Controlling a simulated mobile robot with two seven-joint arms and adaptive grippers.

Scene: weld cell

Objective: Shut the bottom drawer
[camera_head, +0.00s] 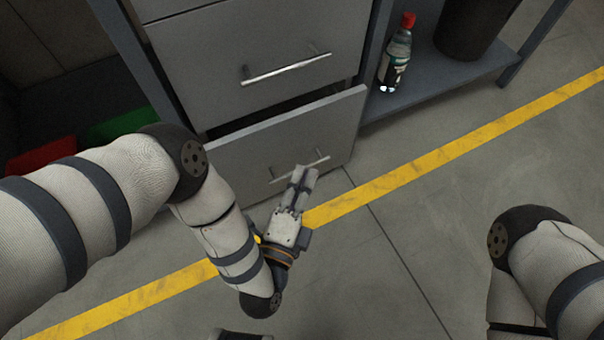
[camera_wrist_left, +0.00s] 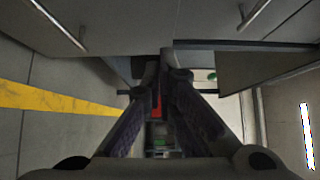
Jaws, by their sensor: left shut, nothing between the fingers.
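The bottom drawer (camera_head: 240,160) is a grey drawer front with a bar handle (camera_head: 285,172), low in the grey cabinet in the head view. It stands partly out, with a dark gap above its front edge. My left gripper (camera_head: 305,173) is shut and empty, in front of the drawer beside the right part of its handle. I cannot tell whether it touches the front. In the left wrist view the fingers of my left gripper (camera_wrist_left: 165,70) come together close to grey panels. My right arm shows at the right edge of the head view, but its gripper is out of view.
The drawer above (camera_head: 260,50) looks closed. A bottle with a red cap (camera_head: 396,62) and a dark bin (camera_head: 474,24) stand on a low shelf at right. Red (camera_head: 42,158) and green (camera_head: 118,127) items are at left. The floor around the yellow line (camera_head: 420,168) is clear.

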